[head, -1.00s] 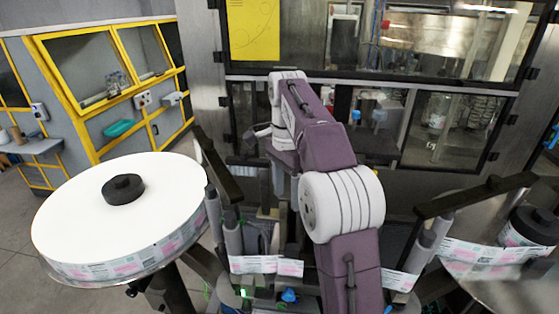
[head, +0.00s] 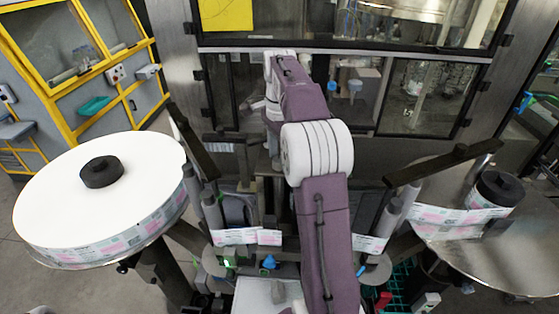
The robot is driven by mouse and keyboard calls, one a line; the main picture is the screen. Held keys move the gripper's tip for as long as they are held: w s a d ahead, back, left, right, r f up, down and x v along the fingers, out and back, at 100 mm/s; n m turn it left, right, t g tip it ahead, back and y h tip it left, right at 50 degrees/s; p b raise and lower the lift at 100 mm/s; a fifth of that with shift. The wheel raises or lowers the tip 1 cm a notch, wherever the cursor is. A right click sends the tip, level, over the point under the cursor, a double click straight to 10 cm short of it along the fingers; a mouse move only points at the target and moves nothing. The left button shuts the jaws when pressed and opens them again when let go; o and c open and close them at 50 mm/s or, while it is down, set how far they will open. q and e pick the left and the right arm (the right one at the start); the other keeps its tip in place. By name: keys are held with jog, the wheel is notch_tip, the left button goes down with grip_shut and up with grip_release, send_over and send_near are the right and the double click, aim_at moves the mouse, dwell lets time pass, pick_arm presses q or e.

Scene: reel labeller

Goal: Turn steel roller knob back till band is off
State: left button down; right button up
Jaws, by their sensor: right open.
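My right arm reaches up the middle of the head view and bends down at its far end. My right gripper (head: 272,140) is open, low behind the arm's elbow and near the labeller's dark uprights; its fingertips are small and partly hidden. Grey steel rollers stand left (head: 212,211) and right (head: 392,216) of the arm. A printed label band (head: 233,237) crosses between them, its middle hidden by my arm. I cannot make out the steel roller knob; the arm may cover it. I cannot tell whether any band shows on it. My left gripper is not in view.
A large white label reel (head: 60,200) with a black hub lies at the left. A smaller reel (head: 497,190) stands on a steel disc (head: 480,262) at the right. Dark bars (head: 445,165) stick out on both sides. A glazed machine front (head: 420,100) closes off the back.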

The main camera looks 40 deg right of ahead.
jog(key=shift+w+a+f, duration=0.1)
jog(key=shift+a+f, duration=0.1)
jog(key=shift+a, duration=0.05)
jog(key=shift+d, duration=0.1)
grip_shut()
